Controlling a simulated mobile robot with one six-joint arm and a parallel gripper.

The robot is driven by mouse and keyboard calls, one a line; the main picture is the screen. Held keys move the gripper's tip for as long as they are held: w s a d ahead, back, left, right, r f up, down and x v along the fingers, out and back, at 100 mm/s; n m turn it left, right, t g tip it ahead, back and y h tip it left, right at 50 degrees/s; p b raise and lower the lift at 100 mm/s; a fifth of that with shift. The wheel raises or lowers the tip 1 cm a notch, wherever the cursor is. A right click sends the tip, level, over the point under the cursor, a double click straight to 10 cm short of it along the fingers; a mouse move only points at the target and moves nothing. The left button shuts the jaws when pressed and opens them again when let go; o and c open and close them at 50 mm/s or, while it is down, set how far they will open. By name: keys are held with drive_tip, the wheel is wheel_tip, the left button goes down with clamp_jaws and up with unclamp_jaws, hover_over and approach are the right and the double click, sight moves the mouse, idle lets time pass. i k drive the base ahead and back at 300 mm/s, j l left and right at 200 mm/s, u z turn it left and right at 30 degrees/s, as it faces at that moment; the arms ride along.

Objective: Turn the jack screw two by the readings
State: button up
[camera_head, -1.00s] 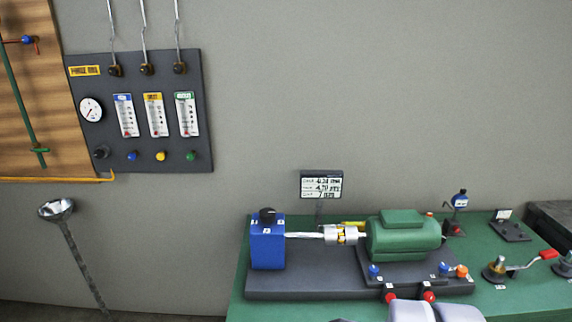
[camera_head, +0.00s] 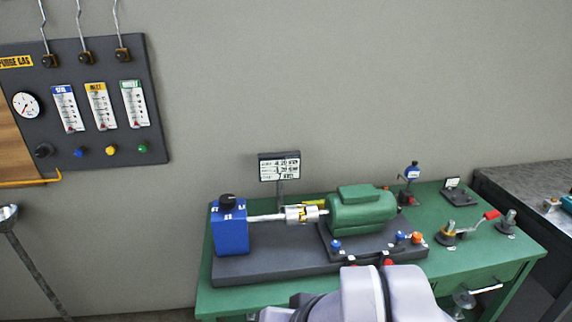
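A green motor (camera_head: 362,209) sits on a dark base plate (camera_head: 262,264) on the green bench. A shaft and coupling (camera_head: 302,214) join it to a blue block (camera_head: 231,228) on the left. Small coloured screw heads stand around the motor's foot: blue (camera_head: 336,245), blue (camera_head: 400,237), orange (camera_head: 418,238) and red (camera_head: 388,262). Their number labels are too small to read. A readings card (camera_head: 279,169) stands behind the coupling; its figures are blurred. My pale grey arm shows at the bottom centre, in front of the bench. My gripper is not visible.
The green bench (camera_head: 495,253) also bears a dial gauge (camera_head: 411,173), a small card stand (camera_head: 456,190) and a red-handled crank (camera_head: 490,215). A dark table (camera_head: 520,180) stands at the right. A gas panel (camera_head: 150,110) hangs on the left wall.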

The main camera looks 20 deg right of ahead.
sight(387, 262)
drive_tip(key=z, duration=1.4)
